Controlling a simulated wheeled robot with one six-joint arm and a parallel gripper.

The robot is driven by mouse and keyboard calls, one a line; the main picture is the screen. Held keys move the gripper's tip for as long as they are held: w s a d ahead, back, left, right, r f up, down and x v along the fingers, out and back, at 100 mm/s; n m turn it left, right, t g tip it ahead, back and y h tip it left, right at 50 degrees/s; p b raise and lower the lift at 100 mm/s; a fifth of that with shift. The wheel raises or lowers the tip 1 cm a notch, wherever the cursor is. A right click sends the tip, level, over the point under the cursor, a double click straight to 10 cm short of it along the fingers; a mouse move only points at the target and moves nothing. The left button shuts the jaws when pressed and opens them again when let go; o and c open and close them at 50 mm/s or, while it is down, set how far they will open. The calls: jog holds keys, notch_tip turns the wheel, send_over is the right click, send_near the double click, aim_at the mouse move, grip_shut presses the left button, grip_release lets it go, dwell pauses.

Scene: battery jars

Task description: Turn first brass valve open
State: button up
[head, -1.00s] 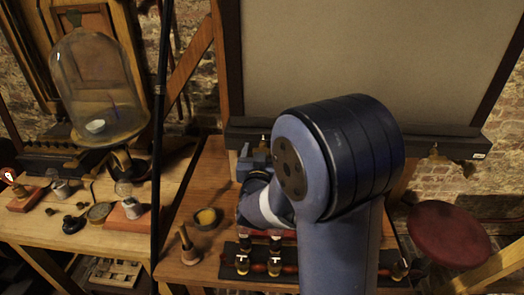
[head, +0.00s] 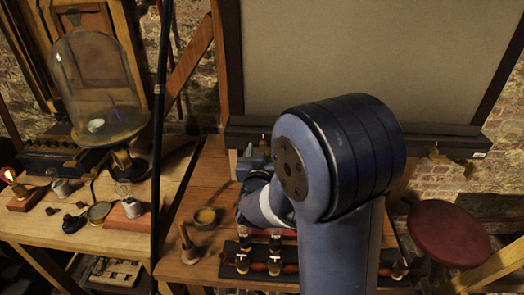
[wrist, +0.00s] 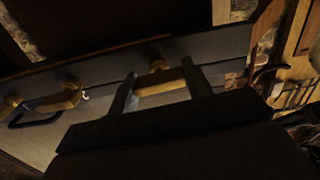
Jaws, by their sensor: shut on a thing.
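My gripper (wrist: 160,82) is shut on a brass valve (wrist: 161,87); its dark fingers stand on either side of the brass handle in the wrist view. The valve's rounded brass top shows just beyond the fingers. In the head view my gripper (head: 256,160) is small and partly hidden behind my blue arm, at the left end of the dark rail. A bit of brass shows above it there. A second brass valve (head: 437,153) sits at the right on the same rail. How far the held valve is turned, I cannot tell.
A glass bell jar (head: 95,85) stands farther left. A red stool (head: 448,232) is right.

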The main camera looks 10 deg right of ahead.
jog(key=n, duration=0.8)
jog(key=shift+a, duration=0.1)
jog(key=n+p, duration=0.1)
jog(key=n, duration=0.4)
jog(key=shift+f+n+p, duration=0.1)
jog(key=shift+n+p, duration=0.65)
jog(key=shift+n, duration=1.35)
jog(key=o, duration=1)
jog(key=shift+c, duration=0.2)
